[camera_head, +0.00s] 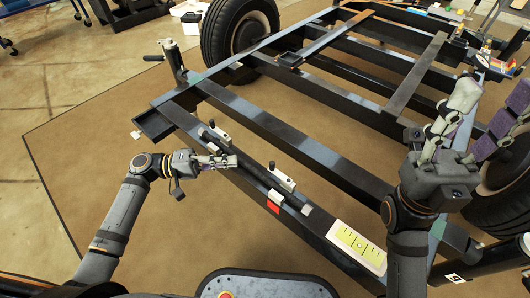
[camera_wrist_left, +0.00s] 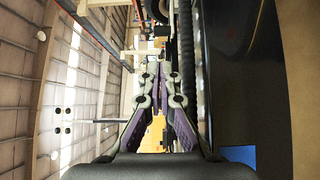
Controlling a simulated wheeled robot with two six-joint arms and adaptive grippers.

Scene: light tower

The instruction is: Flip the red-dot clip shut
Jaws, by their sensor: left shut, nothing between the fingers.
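In the head view, a dark rod (camera_head: 258,172) lies along the top of the front black beam, with pale clips on it. One pale clip (camera_head: 282,178) sits near a red square mark (camera_head: 273,207) on the beam's side. My left gripper (camera_head: 234,160) is shut and empty, over the beam near the left part of the rod, and partly hides what is behind it. In the left wrist view, the fingers (camera_wrist_left: 160,72) meet at their tips. My right gripper (camera_head: 482,108) is raised at the right with its fingers apart. The clip's hinge position is too small to tell.
A black trailer frame (camera_head: 318,150) fills the middle, with a wheel (camera_head: 238,30) at the back left and another at the right. A yellow level-like plate (camera_head: 357,246) lies on the beam's right end. The brown mat (camera_head: 80,150) at left is clear.

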